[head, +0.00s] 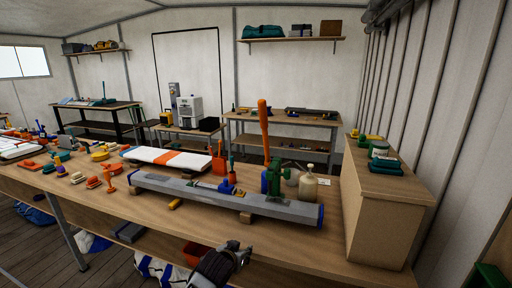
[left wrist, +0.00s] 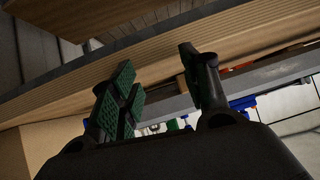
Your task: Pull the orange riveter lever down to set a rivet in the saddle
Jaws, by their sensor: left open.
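The orange riveter lever (head: 263,122) stands nearly upright above the green riveter (head: 278,183), which sits on the grey spar (head: 220,196) toward its right end. The saddle is too small to tell apart. My left gripper (head: 240,254) is in front of the bench's front edge, below and to the left of the riveter, and clear of the lever. In the left wrist view, its green-padded fingers (left wrist: 158,92) are spread with nothing between them. The spar (left wrist: 270,75) shows beyond them. My right gripper is in neither view.
The spar rests on wooden blocks (head: 246,217) on the workbench (head: 330,245). A tall wooden box (head: 378,215) closes off the right end.

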